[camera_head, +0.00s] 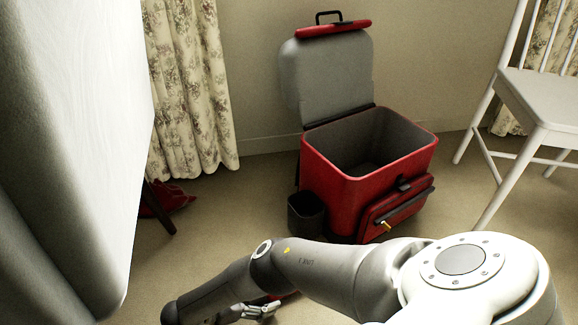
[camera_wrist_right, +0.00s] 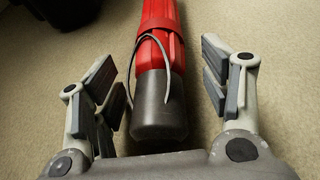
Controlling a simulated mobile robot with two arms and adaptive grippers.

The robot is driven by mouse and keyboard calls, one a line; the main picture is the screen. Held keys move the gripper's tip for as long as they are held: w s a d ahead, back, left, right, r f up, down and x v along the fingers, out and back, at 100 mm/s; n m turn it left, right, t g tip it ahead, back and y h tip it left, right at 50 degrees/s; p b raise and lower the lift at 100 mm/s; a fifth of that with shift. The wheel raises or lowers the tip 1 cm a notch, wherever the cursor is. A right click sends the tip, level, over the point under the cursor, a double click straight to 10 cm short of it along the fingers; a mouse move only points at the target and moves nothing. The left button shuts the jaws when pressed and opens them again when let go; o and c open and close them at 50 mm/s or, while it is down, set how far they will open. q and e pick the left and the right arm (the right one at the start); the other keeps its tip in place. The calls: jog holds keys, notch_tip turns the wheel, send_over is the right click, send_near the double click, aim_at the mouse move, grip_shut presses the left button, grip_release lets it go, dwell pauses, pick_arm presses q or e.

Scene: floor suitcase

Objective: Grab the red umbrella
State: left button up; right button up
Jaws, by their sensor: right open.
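The red umbrella (camera_wrist_right: 163,42) lies on the carpet in the right wrist view. Its dark grey handle (camera_wrist_right: 160,110) points toward my palm, with a thin grey strap looped beside it. My right gripper (camera_wrist_right: 158,68) is open, with fingers on both sides of the umbrella and visible gaps between them and it. In the head view, my right gripper (camera_head: 262,309) is low at the bottom edge; my forearm hides most of the umbrella, and only a sliver of red shows there. My left gripper is not in view.
An open red suitcase (camera_head: 330,172) with its lid raised stands beyond my right arm. A white chair (camera_head: 545,98) is at right. A large white panel (camera_head: 85,110) fills the left. A crumpled red item (camera_head: 172,197) lies by the curtain (camera_head: 190,90). Carpet between is clear.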

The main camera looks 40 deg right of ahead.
jog(key=shift+s+d+f, duration=0.15)
jog(key=shift+d+f, duration=0.05)
jog(key=shift+d, duration=0.2)
jog(key=shift+c, duration=0.2)
jog(key=c, duration=1.3)
jog(key=shift+o, duration=0.2)
jog(key=shift+r, duration=0.15)
